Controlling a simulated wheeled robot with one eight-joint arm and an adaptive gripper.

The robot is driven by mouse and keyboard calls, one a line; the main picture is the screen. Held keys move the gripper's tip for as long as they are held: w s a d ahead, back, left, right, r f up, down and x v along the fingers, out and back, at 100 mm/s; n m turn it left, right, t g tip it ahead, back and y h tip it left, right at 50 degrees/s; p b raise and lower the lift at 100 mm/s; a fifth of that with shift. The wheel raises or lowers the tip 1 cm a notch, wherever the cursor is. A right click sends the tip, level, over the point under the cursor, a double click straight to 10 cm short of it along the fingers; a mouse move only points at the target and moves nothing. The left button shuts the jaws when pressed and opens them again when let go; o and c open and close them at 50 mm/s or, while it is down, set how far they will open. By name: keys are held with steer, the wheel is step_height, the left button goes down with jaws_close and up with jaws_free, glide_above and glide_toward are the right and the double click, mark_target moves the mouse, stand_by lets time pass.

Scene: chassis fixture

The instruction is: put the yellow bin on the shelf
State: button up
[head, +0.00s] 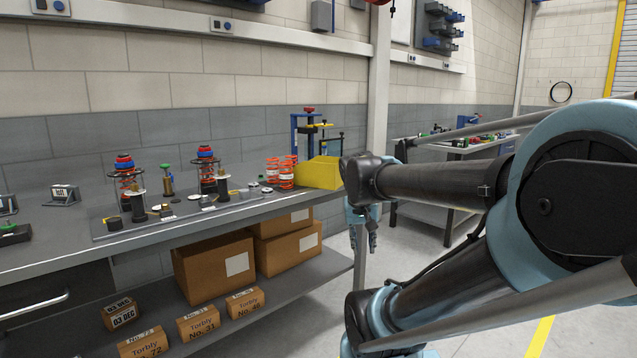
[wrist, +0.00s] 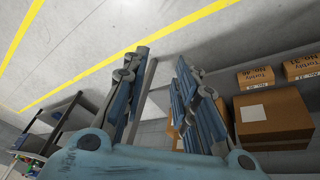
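The yellow bin (head: 320,172) stands on the right end of the grey workbench top (head: 250,207) in the head view. Part of its right side is hidden behind my arm. My gripper (head: 363,246) hangs pointing down just off the bench's right end, to the right of the bin and lower than it. The bin does not show in the wrist view. The bench's lower shelf (head: 285,292) carries cardboard boxes.
Large cardboard boxes (head: 215,268) and small labelled boxes (head: 198,323) stand on the lower shelf. Orange springs (head: 287,172) and a blue press (head: 308,133) stand close to the bin. A second bench (head: 465,150) is behind my arm. Open floor lies right of the workbench.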

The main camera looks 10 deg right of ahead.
steer(key=w+a+r+m+t+h, duration=0.1)
steer(key=w+a+r+m+t, duration=0.1)
steer(key=w+r, duration=0.75)
steer(key=w+a+r+m+t+h, duration=0.15)
steer(key=w+r, duration=0.45)
steer(key=w, duration=0.7)
steer(key=w+a+r+m+t+h, duration=0.1)
steer(key=w+a+r+t, duration=0.1)
steer(key=w+r, duration=0.7)
glide_above(341, 179)
steer(key=f, duration=0.8)
steer(key=w+f, duration=0.1)
steer(key=f, duration=0.3)
steer(key=shift+d+f, duration=0.1)
jaws_close()
